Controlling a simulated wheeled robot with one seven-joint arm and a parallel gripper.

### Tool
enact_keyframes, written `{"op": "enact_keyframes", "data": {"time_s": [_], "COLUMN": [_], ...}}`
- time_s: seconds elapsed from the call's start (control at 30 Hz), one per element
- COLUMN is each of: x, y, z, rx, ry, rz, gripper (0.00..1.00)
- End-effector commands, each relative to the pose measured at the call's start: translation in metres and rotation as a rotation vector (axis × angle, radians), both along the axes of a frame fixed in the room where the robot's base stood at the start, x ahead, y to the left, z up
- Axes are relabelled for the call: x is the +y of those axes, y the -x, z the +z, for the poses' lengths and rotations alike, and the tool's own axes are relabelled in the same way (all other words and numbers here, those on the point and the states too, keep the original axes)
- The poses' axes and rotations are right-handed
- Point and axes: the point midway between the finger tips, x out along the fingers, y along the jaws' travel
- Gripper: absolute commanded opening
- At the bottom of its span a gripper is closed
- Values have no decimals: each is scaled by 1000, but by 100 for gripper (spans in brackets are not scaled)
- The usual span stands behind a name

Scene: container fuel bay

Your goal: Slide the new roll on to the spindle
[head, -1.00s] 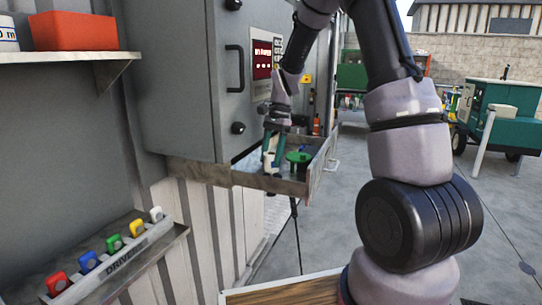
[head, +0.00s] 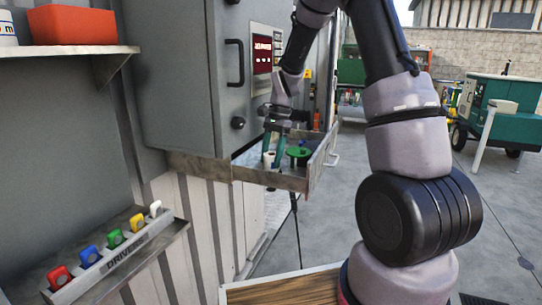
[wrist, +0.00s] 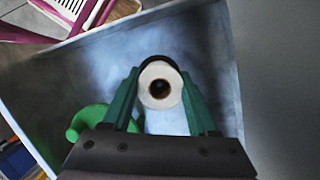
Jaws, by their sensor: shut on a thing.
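My gripper (wrist: 160,95) has green fingers and is shut on a white roll (wrist: 151,88) with a brown core. In the wrist view the roll's round end faces the camera, between the fingers. In the head view my gripper (head: 270,152) points down into an open metal tray, with the small white roll (head: 267,160) at its fingertips. A green round-topped piece (head: 298,152) stands in the tray just right of the gripper. A green piece (wrist: 87,119) also shows left of the fingers in the wrist view. I cannot tell whether it is the spindle.
The tray's front wall (head: 270,178) and right wall (head: 322,160) border the gripper closely. A grey cabinet (head: 185,80) with a handle stands behind and left. A rack (head: 115,250) of coloured tags is at lower left.

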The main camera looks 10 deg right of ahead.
Motion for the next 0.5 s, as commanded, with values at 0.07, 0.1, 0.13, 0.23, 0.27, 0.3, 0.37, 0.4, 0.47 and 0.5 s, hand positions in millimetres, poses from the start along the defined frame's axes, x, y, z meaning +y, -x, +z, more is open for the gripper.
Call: {"op": "enact_keyframes", "data": {"time_s": [0.07,0.1,0.13,0.23,0.27,0.3,0.37,0.4,0.47,0.5], "x": [0,0,0,0,0,0,0,0,0,0], "y": [0,0,0,0,0,0,0,0,0,0], "z": [0,0,0,0,0,0,0,0,0,0], "rx": [0,0,0,0,0,0,0,0,0,0], "ry": [0,0,0,0,0,0,0,0,0,0], "rz": [0,0,0,0,0,0,0,0,0,0], "gripper": [3,3,3,94,94,94,94,94,94,94]}}
